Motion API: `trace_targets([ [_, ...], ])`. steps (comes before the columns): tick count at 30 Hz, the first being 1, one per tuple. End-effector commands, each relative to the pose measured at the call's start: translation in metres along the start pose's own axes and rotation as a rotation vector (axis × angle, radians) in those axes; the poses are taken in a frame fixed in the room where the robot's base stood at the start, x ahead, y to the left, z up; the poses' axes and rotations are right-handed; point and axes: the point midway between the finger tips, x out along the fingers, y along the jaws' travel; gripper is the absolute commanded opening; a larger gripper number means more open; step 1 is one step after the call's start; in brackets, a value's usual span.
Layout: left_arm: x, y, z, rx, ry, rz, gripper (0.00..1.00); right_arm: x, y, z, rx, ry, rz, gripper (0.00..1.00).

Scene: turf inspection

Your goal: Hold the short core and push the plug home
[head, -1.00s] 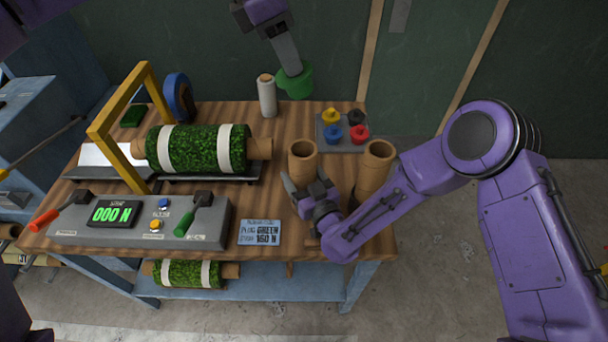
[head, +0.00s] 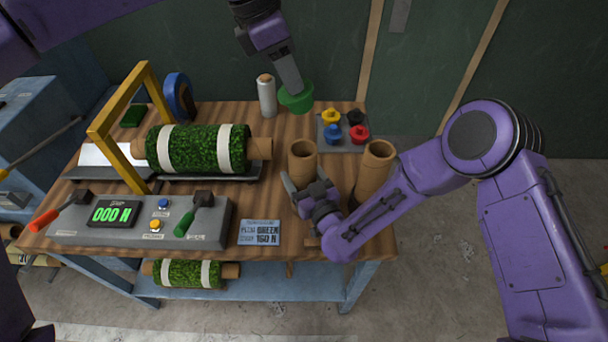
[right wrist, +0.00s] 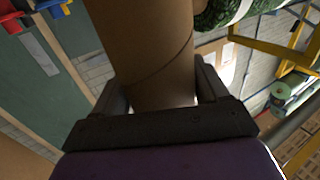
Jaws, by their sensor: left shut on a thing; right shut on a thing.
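The short core (head: 302,165), an open brown cardboard tube, stands upright on the wooden bench. My right gripper (head: 307,187) is shut around its side; in the right wrist view the core (right wrist: 145,50) sits between the two fingers. The green plug (head: 296,97) hangs from my left gripper (head: 291,82), which is shut on it. The plug is in the air, up-picture of the core's open top and apart from it. The tips of the left fingers are partly hidden at the plug.
A second, taller-looking tube (head: 375,170) stands right of the core, close to my right arm. A grey tray (head: 323,146) holds yellow, black, blue and red plugs. A card (head: 260,233) reads green, 160 N. The force display (head: 112,214) shows 000 N. A turf roll (head: 190,148) lies left.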

Motion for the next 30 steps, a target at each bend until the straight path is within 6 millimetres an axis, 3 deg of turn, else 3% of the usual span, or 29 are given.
trace_targets([
  [30, 0.069, -0.001, -0.025, -0.001, 0.001, -0.002, 0.00, 0.000, 0.000, -0.001, 0.000, 0.001, 0.000, 0.34],
])
